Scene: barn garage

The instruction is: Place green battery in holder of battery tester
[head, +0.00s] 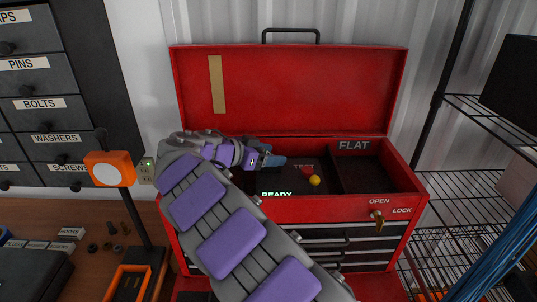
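My gripper (268,158) is inside the open red toolbox, over its left and middle part. My purple and grey arm reaches up to it from the bottom and covers much of the left of the box. The gripper is small and seen side-on, so I cannot tell whether its fingers are open or hold anything. A dark panel that looks like the battery tester (292,184) lies in the box, with green READY letters, a TEST label, a red button (307,169) and a yellow ball-like part (314,181). I cannot make out the green battery or the holder.
The toolbox lid (300,90) stands open behind. A compartment marked FLAT (365,170) is at the right, with a latch (377,217) on the front. A wire shelf (465,190) stands right. An orange-headed stand (110,169) and labelled drawers (30,65) are left.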

